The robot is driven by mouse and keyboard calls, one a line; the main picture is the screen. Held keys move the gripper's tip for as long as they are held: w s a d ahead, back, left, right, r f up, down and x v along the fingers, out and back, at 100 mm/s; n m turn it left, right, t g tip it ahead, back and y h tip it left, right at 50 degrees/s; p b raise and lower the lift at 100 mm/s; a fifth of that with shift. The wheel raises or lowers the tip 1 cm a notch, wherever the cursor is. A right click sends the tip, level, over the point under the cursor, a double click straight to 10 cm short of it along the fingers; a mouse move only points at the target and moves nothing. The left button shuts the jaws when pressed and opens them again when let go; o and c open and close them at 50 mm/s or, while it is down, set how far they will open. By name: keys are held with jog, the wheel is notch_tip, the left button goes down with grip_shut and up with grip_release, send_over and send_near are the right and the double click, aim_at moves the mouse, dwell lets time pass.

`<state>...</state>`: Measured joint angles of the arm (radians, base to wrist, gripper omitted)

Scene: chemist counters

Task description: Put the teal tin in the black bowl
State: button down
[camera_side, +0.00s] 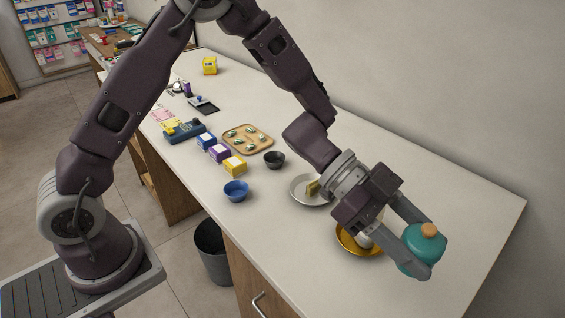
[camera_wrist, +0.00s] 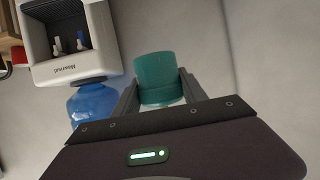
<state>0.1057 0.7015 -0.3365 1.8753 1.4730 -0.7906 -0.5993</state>
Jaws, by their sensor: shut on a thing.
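My gripper (camera_side: 421,245) is shut on the teal tin (camera_side: 422,252), a rounded teal thing with an orange-tan knob at its upper side. The teal tin also shows between the fingers in the wrist view (camera_wrist: 158,80). The black bowl (camera_side: 274,160) stands empty on the counter, to the left of my gripper and farther back, beyond a white plate. Whether the tin touches the counter I cannot tell.
A white plate (camera_side: 302,196) with a yellowish piece and a yellow dish (camera_side: 352,246) with a white thing lie under my wrist. A blue bowl (camera_side: 236,191), small boxes (camera_side: 235,167) and a wooden tray (camera_side: 262,146) are near the black bowl. The right counter end is clear.

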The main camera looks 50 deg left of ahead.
aim_at(429, 224)
notch_tip(429, 224, up, 8)
jog(key=shift+f, duration=0.2)
jog(key=shift+w+a+r, duration=0.1)
jog(key=shift+w+a, duration=0.1)
jog(key=w+a+n+t+y, duration=0.25)
jog(key=w+a, duration=0.25)
jog(key=a, duration=0.6)
jog(key=w+a+n+t+y, duration=0.1)
jog(key=w+a+n+t, duration=0.25)
jog(key=a, duration=0.85)
jog(key=w+a+n+t+y, duration=0.25)
jog(key=w+a, duration=0.25)
jog(key=a, duration=0.6)
jog(key=s+a+n+t+y, duration=0.2)
jog(key=a+n, duration=0.1)
jog(key=a, duration=1.1)
jog(key=f, duration=2.1)
jog(key=shift+w+d, duration=0.1)
jog(key=shift+d, duration=0.1)
jog(key=shift+f, duration=0.15)
